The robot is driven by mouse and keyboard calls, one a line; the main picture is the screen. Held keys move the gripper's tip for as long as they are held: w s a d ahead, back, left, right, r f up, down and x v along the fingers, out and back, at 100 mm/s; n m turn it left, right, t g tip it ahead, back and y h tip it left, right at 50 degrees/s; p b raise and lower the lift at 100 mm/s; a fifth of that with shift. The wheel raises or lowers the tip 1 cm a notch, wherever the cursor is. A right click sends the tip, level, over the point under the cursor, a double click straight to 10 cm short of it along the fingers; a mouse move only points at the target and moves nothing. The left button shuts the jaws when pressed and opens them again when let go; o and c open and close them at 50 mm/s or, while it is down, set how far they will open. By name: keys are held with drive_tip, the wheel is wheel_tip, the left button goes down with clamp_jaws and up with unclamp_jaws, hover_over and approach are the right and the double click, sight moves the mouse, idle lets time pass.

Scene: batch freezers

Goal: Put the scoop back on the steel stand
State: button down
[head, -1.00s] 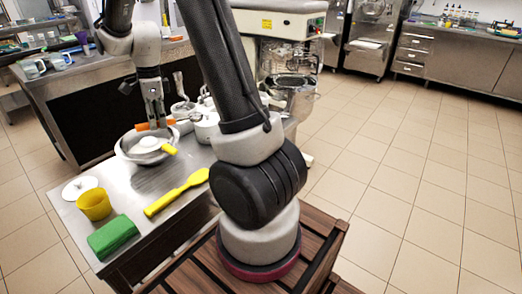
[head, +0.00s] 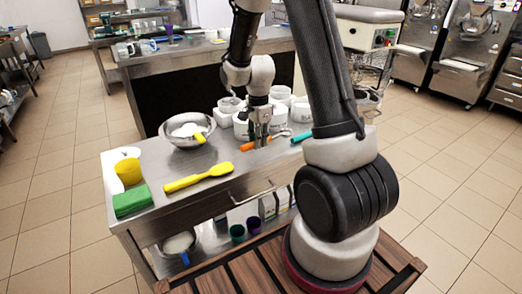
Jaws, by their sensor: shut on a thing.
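My gripper (head: 262,143) is over the steel table, shut on the scoop. The scoop's orange handle (head: 248,147) sticks out to the left of the fingers, and its metal end (head: 282,134) shows to the right. The scoop is held about level, low over the table; I cannot tell whether it touches the top. I cannot clearly make out the steel stand. A teal handle-like piece (head: 301,138) lies just right of the scoop, partly hidden by my arm.
White tubs (head: 242,126) stand close behind my gripper. A steel bowl (head: 187,131) with white contents and a yellow-handled tool is to the left.

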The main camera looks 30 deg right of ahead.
sight(258, 156)
drive_tip(key=shift+f, duration=2.1)
drive_tip(key=shift+f, duration=0.1)
drive_tip(key=c, duration=1.3)
unclamp_jaws()
wheel_tip(258, 156, up, 12)
drive_tip(key=shift+s+r, duration=0.1)
drive_tip(key=shift+r, duration=0.1)
drive_tip(key=s+r+n+t, duration=0.1)
drive_tip(key=s+r+n, duration=0.4)
drive_tip(key=s+n, duration=0.1)
drive_tip(key=s+a+r+n+t, duration=0.1)
drive_tip(key=s+r+n, duration=0.4)
drive_tip(key=s, duration=0.4)
drive_tip(key=s+a+r+n+t, duration=0.1)
drive_tip(key=s+r+n+t, duration=0.1)
drive_tip(key=s+r+n, duration=0.4)
drive_tip(key=shift+s+r+n, duration=0.2)
drive_tip(key=shift+s+n, duration=0.1)
drive_tip(key=shift+s, duration=0.85)
